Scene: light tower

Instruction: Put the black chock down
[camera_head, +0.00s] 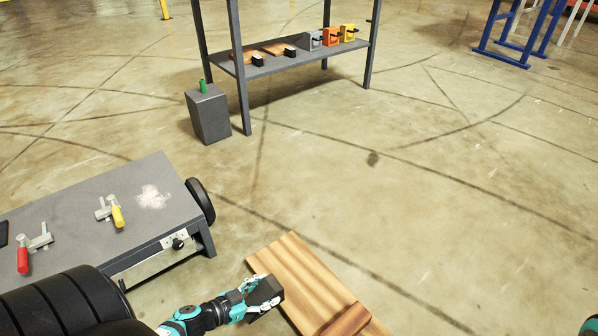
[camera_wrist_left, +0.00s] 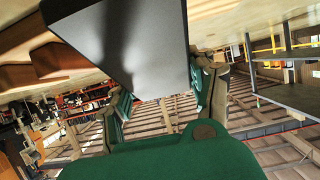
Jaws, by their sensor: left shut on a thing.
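From these views I cannot tell if the chock touches the board. In the left wrist view the chock (camera_wrist_left: 130,42) fills the upper middle as a dark grey block, between the two green fingers of my left gripper (camera_wrist_left: 160,100). The fingers are shut on it. My right gripper is out of view; only a teal bit of my arm shows at the lower right corner.
A darker wooden block (camera_head: 347,320) lies on the board at the bottom edge. A grey wheeled bench (camera_head: 110,195) with red and yellow handled clamps stands at left. A shelf (camera_head: 300,58) and a grey box (camera_head: 208,115) stand behind.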

